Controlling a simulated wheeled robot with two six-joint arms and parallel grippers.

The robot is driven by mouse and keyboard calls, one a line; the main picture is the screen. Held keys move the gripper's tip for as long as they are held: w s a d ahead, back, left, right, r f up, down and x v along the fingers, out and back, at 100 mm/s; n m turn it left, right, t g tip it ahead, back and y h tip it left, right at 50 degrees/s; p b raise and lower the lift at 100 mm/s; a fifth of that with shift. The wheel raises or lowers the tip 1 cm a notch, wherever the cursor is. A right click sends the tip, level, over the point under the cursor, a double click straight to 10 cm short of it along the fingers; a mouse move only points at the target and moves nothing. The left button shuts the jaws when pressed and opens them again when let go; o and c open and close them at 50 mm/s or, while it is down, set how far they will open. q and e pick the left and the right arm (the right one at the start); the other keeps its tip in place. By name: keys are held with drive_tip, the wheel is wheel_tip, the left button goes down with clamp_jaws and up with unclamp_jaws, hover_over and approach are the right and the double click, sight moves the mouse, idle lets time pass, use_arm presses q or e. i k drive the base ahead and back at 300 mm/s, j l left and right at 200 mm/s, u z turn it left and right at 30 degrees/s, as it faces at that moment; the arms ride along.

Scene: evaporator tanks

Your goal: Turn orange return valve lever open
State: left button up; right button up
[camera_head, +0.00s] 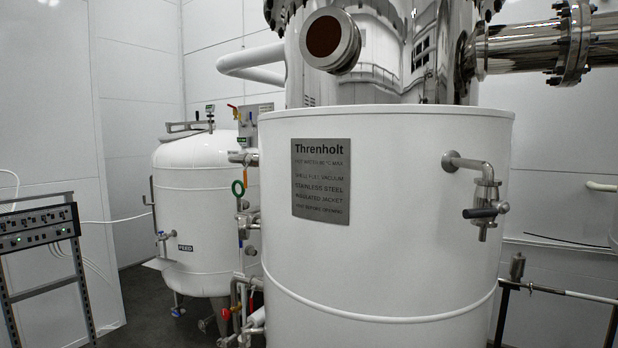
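A small orange lever (233,111) stands tilted on the pipework above the white feed tank, just left of the large white vessel. Another small orange part (237,308) shows low down in the pipe cluster between the two tanks. I cannot tell which of them is the return valve lever, nor whether the valve is open or shut. Neither of my grippers is in view.
The large white vessel (385,270) with a Threnholt plate (321,205) fills the middle. The white feed tank (195,260) stands behind it to the left. An instrument rack (38,228) stands at the left edge. Dark floor (150,315) shows between rack and tanks. Railing (560,292) is at right.

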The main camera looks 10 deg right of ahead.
sight(247, 160)
drive_tip(key=i+j+u, duration=0.4)
drive_tip(key=i, duration=0.15)
drive_tip(key=i+u, duration=0.4)
drive_tip(key=i, duration=0.15)
drive_tip(key=i+u, duration=0.4)
drive_tip(key=i, duration=0.2)
drive_tip(key=i+z, duration=0.15)
drive_tip(key=i, duration=0.3)
drive_tip(key=i+j+z, duration=0.15)
drive_tip(key=i, duration=0.35)
drive_tip(key=i+j+z, duration=0.1)
drive_tip(key=i, duration=0.35)
drive_tip(key=i+z, duration=0.25)
drive_tip(key=z, duration=0.25)
drive_tip(key=i+z, duration=0.2)
drive_tip(key=z, duration=0.25)
drive_tip(key=i+j+z, duration=0.2)
drive_tip(key=z, duration=0.3)
drive_tip(key=i+j+z, duration=0.15)
drive_tip(key=z, duration=0.35)
drive_tip(key=i+j+z, duration=0.1)
drive_tip(key=j+z, duration=0.25)
drive_tip(key=z, duration=0.15)
drive_tip(key=i+j+z, duration=0.1)
drive_tip(key=j+z, duration=0.35)
drive_tip(key=l, duration=0.15)
